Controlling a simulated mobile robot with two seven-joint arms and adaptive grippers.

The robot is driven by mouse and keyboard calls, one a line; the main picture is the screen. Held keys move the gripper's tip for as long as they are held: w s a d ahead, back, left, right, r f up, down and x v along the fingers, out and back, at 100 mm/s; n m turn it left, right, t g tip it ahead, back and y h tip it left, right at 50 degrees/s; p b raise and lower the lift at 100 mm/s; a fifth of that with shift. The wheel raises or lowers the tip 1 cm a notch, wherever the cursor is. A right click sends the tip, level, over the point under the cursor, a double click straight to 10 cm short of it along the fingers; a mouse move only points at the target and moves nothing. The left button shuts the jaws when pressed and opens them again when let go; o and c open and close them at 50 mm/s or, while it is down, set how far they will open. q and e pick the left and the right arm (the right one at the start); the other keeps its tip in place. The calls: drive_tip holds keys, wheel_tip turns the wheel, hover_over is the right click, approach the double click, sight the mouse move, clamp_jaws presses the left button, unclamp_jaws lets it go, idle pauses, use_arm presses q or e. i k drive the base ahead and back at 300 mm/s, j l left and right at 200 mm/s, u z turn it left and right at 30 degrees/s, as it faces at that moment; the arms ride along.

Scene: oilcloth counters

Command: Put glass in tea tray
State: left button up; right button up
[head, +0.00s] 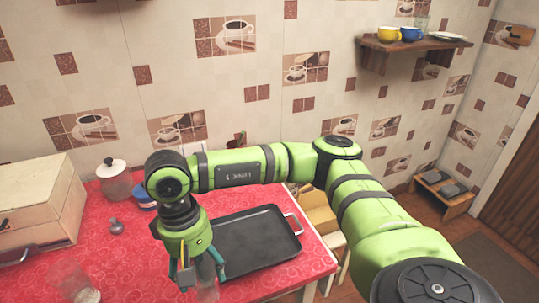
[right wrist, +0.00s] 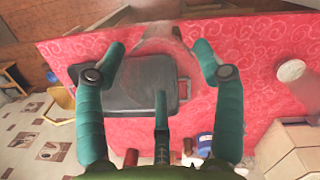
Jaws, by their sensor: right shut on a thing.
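The tea tray (head: 262,240) is a black rectangular tray with light handles, lying on the red counter; it also shows in the right wrist view (right wrist: 128,84). My right gripper (head: 198,278) points down at the tray's front left side in the head view. It is shut on a clear glass (head: 208,291), which is faint and partly hidden by the fingers. In the right wrist view the glass (right wrist: 165,40) shows between the fingertips, overlapping the tray's edge and the red cloth. Its height above the counter is hard to tell. My left gripper is not in view.
On the counter's left stand a wooden box (head: 40,212), a white-lidded jar (head: 115,185), a blue tin (head: 143,196), a small grey-purple object (head: 116,227) and a clear vessel with white contents (head: 76,284). A wall shelf (head: 405,45) holds cups. The tray's visible surface looks empty.

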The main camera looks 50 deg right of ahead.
sight(271, 235)
drive_tip(key=i+l+z, duration=0.25)
drive_tip(key=z, duration=0.2)
drive_tip(key=i+l+z, duration=0.3)
drive_tip(key=z, duration=0.15)
